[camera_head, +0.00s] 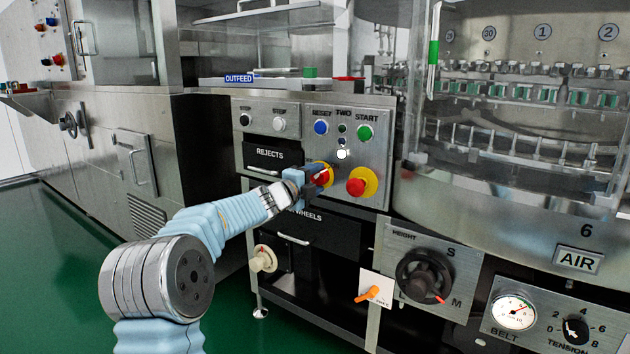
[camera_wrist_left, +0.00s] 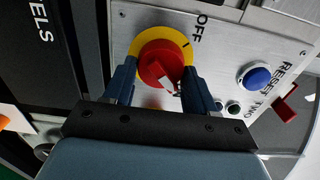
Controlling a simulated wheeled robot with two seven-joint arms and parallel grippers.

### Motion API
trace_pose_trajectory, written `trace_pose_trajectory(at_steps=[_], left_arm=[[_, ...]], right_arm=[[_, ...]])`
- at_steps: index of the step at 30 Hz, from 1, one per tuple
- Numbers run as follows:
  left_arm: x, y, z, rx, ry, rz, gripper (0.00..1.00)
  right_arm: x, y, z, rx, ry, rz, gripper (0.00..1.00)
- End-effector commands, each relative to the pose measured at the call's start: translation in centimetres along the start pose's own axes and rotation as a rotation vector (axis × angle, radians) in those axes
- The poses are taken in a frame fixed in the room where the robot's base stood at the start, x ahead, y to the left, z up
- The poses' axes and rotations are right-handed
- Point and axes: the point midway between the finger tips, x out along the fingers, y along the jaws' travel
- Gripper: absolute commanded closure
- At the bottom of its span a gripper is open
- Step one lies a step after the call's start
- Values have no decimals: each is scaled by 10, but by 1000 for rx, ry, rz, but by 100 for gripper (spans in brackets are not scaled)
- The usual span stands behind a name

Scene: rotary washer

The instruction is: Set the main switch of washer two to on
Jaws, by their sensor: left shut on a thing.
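The main switch (camera_head: 326,176) is a red knob on a yellow disc, on the steel panel (camera_head: 385,128) labelled TWO. My left gripper (camera_head: 310,177) reaches it from the left and is shut on the knob. In the left wrist view the red knob (camera_wrist_left: 158,64) sits between the two blue-grey fingers of my left gripper (camera_wrist_left: 159,75). The word OFF and a dark tick on the yellow ring show beside it. The knob's handle is partly hidden by the fingers, so its exact angle is unclear. My right gripper is not in view.
A red mushroom button (camera_head: 356,187) on yellow stands close right of the switch. Blue RESET (camera_head: 321,127) and green START (camera_head: 364,132) buttons sit above. The REJECTS drawer (camera_head: 264,158) is left of the panel. A HEIGHT handwheel (camera_head: 424,277) is below right.

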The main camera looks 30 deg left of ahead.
Motion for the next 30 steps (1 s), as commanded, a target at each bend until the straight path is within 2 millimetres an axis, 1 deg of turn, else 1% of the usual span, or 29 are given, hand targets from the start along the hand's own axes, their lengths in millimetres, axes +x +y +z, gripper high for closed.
trace_pose_trajectory(at_steps=[1,2,6,14,17,20,30], left_arm=[[0,2,0,1,1,3,75],[0,2,0,1,1,3,43],[0,1,0,1,1,2,21],[0,0,0,0,0,1,21],[-5,0,0,-1,0,0,21],[-19,0,1,-2,-1,-1,21],[-100,0,1,-1,-2,0,21]], right_arm=[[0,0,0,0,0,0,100],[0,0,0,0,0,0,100],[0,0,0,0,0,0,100],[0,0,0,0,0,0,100],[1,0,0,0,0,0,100],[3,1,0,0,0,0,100],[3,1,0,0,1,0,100]])
